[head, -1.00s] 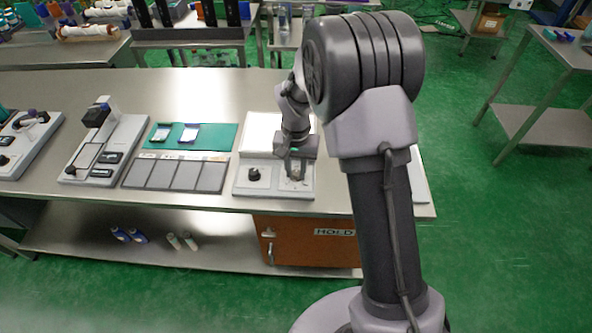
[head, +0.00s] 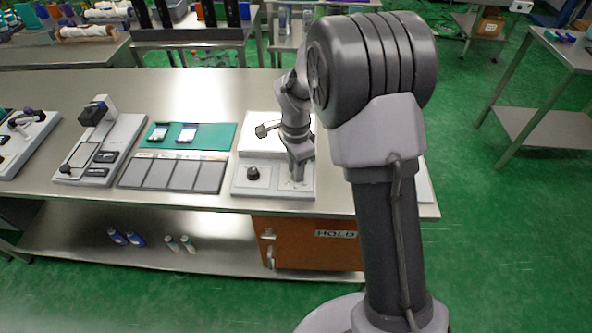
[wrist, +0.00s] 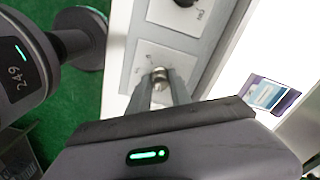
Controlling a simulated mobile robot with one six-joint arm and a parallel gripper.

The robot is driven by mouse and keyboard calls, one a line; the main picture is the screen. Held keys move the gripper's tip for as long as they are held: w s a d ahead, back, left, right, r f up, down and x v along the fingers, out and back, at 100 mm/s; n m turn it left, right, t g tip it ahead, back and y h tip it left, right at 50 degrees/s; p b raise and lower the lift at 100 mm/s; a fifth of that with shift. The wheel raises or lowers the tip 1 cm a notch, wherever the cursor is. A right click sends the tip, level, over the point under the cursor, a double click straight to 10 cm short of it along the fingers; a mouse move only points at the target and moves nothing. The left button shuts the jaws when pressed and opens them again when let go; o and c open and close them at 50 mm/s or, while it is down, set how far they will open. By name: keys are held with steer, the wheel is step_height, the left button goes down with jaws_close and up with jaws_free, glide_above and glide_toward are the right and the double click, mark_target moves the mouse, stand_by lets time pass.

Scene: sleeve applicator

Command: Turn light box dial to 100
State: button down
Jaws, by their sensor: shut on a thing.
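The light box (head: 240,190) stands at the front edge of the metal table, a pale unit with a bright white panel at its back. Its front face has a black knob (head: 254,173) on the left and a small metallic dial (wrist: 160,73) on a pale plate to the right. My gripper (head: 297,178) points down over the right plate. In the wrist view its two fingers are closed around the metallic dial. The dial's scale and pointer are too small or hidden to read. The black knob also shows at the top of the wrist view (wrist: 185,3).
Left of the light box lie a row of grey pads (head: 172,174) and a teal mat (head: 220,135) with two small cards. A purple-edged card (wrist: 270,95) lies on the bright panel. An orange cabinet (head: 300,245) marked HOLD stands below.

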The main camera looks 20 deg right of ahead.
steer(key=m+b, duration=0.2)
steer(key=m, duration=0.4)
steer(key=m+b, duration=0.2)
steer(key=m, duration=0.4)
steer(key=shift+w+m, duration=0.1)
steer(key=shift+m, duration=0.2)
stand_by(0.4)
steer(key=c, duration=1.2)
jaws_free()
steer(key=shift+o, duration=0.2)
step_height(320, 180, up, 18)
steer(key=p, duration=0.6)
steer(key=shift+f+p, duration=0.25)
steer(key=shift+p, duration=0.1)
